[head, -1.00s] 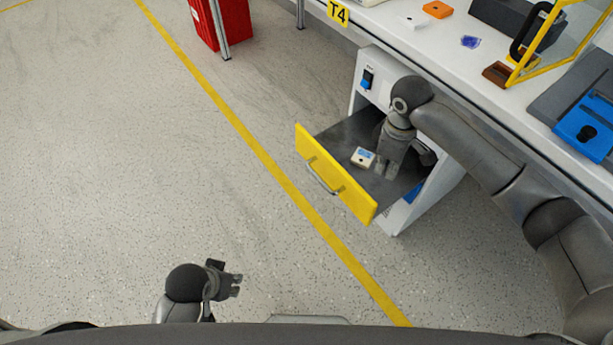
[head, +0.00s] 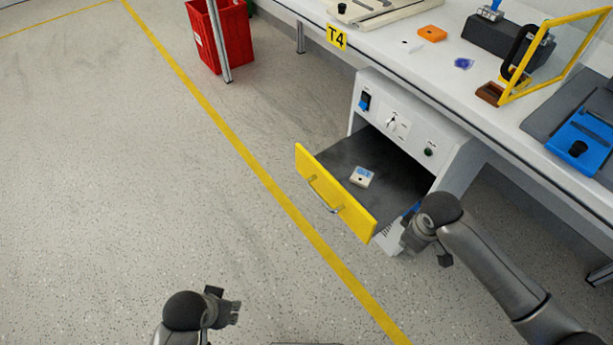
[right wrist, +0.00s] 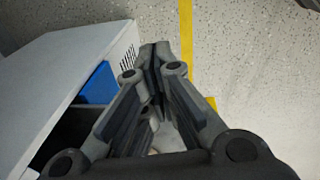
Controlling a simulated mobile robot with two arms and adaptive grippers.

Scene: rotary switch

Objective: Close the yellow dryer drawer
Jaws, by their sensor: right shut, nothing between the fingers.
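The drawer with the yellow front (head: 322,186) and a silver handle (head: 322,194) is pulled out of the white dryer cabinet (head: 462,168) under the bench. A small white item with a blue label (head: 362,176) lies on its dark floor. My right gripper (head: 409,243) is beside the drawer's right side, in front of the cabinet, partly hidden by its own wrist. In the right wrist view it (right wrist: 156,52) is shut and empty, with the white cabinet (right wrist: 62,68) to its left. My left gripper (head: 236,312) is low in the head view, away from the drawer; its finger opening is unclear.
The dryer panel has a blue-lit switch (head: 365,101), a rotary knob (head: 392,122) and a green button (head: 429,152). The white bench (head: 400,62) overhangs above. A red bin (head: 221,38) stands at the back. The floor before the yellow front is free, with a yellow line (head: 240,150).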

